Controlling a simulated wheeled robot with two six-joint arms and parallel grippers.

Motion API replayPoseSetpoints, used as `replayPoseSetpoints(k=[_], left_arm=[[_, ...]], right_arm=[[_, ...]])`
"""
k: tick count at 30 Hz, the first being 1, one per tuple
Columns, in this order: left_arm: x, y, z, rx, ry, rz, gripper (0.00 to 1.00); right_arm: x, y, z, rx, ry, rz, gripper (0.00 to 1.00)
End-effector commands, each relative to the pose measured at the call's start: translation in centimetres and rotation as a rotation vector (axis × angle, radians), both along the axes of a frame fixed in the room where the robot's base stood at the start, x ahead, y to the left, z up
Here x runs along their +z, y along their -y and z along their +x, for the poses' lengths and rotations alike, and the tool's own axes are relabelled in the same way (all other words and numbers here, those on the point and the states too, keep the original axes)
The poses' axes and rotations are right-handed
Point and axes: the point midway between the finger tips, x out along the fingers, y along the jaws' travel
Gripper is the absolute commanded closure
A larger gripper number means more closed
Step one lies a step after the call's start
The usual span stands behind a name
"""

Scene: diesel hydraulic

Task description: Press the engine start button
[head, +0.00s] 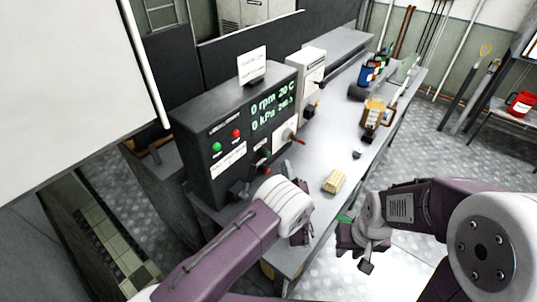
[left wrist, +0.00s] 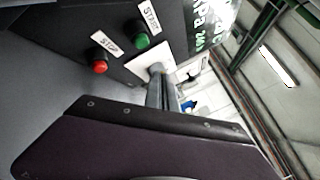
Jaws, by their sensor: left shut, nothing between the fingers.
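The black control box (head: 203,175) stands on the grey bench. In the left wrist view the green button (left wrist: 142,41) sits beside a START label, and the red button (left wrist: 100,67) beside a STOP label. My left gripper (head: 238,188) is low in front of the box, below the buttons. Its shut, empty fingers (left wrist: 158,74) show in front of a white plate, apart from the green button. My right gripper (head: 358,252) is beyond the bench's front edge, its fingers apart.
A display on the box reads 0 rpm and 0 kPa. A white sign (head: 252,64) stands on top.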

Motion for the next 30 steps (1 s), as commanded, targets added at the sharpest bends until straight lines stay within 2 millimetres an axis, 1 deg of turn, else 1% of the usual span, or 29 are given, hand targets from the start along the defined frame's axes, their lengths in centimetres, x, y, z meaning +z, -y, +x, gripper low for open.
replayPoseSetpoints(k=[1,3,10,30], left_arm=[[0.1,-0.8,0.4,0.005,-0.001,0.000,1.00],[0.0,-1.5,0.9,0.004,-0.002,-0.001,1.00],[-0.1,-3.1,2.0,0.003,0.000,-0.001,1.00],[0.0,-3.4,2.2,0.001,-0.001,-0.001,1.00]], right_arm=[[0.3,0.0,0.0,0.000,0.000,0.000,0.71],[0.3,0.0,0.0,0.000,0.000,0.000,0.71],[-0.1,0.0,0.0,0.000,0.000,0.000,0.71],[0.0,0.0,0.0,0.000,0.000,0.000,0.71]])
